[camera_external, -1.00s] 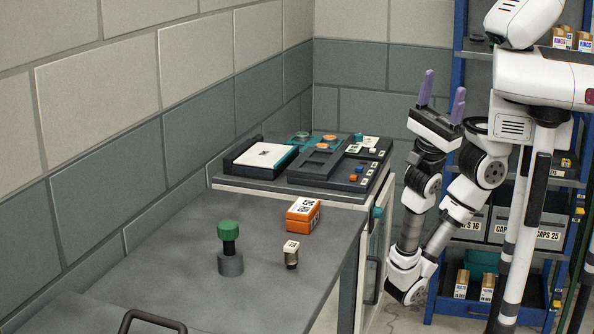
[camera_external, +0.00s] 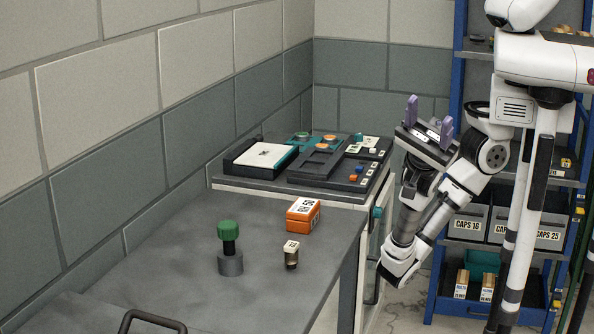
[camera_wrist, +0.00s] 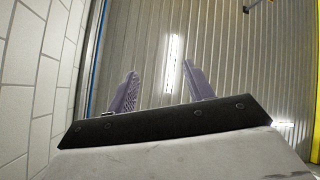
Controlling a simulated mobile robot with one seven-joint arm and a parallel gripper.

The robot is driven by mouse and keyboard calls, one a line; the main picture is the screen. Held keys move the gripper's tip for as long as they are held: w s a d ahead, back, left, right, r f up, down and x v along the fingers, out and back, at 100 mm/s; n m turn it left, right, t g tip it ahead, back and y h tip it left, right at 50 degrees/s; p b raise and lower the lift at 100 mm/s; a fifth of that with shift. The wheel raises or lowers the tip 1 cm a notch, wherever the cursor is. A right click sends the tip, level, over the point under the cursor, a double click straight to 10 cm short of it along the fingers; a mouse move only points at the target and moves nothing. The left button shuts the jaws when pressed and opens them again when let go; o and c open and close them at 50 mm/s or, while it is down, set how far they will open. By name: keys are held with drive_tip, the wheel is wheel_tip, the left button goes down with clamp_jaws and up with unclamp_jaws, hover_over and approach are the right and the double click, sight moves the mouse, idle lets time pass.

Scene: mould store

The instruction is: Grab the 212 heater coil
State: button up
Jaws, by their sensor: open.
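A small dark-and-brass piece with a cream printed tag (camera_external: 291,254) stands upright on the grey bench in the external view. It looks like the heater coil, but its print is too small to read for sure. My gripper (camera_external: 430,118) is raised to the right of the bench, beside the cabinet, well away from this piece. Its two purple fingers are apart and point up, with nothing between them. In the wrist view my gripper (camera_wrist: 160,70) also shows empty, facing a ribbed surface; the piece is not in that view.
An orange box (camera_external: 303,214) sits just behind the tagged piece. A green-knobbed post (camera_external: 229,249) stands to its left. The grey bench (camera_external: 155,240) is otherwise largely clear. Trays and a device (camera_external: 318,163) cover the cabinet top. A blue shelf (camera_external: 459,100) stands behind my arm.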

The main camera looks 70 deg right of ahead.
drive_tip(key=s+a+f+m+t+h+p, duration=0.15)
drive_tip(key=a+f+h+p, duration=0.4)
drive_tip(key=a, duration=0.75)
drive_tip(key=w+a+f+t+h+b, duration=0.1)
drive_tip(key=w+a+f+h+b, duration=0.1)
drive_tip(key=w+f+h, duration=0.3)
drive_tip(key=w+a+f+h+b, duration=0.2)
drive_tip(key=f+h, duration=0.1)
drive_tip(key=f, duration=0.5)
drive_tip(key=m+h+b, duration=0.6)
drive_tip(key=h, duration=0.8)
hover_over(291, 245)
wheel_tip(291, 245, down, 5)
drive_tip(key=shift+t, duration=0.45)
drive_tip(key=f, duration=0.5)
drive_tip(key=f+p, duration=0.1)
drive_tip(key=f, duration=0.1)
drive_tip(key=shift+s+a+f, duration=0.2)
drive_tip(key=shift+a+f, duration=0.1)
drive_tip(key=shift+f, duration=0.1)
drive_tip(key=shift+w+d+f+p, duration=0.1)
drive_tip(key=shift+f+p, duration=0.1)
drive_tip(key=shift+f, duration=0.75)
drive_tip(key=shift+d+f+p, duration=0.15)
drive_tip(key=shift+f+p, duration=0.1)
drive_tip(key=shift+f, duration=0.7)
drive_tip(key=shift+w+d+f+p, duration=0.1)
drive_tip(key=shift+f+p, duration=0.1)
drive_tip(key=shift+f, duration=0.75)
clamp_jaws()
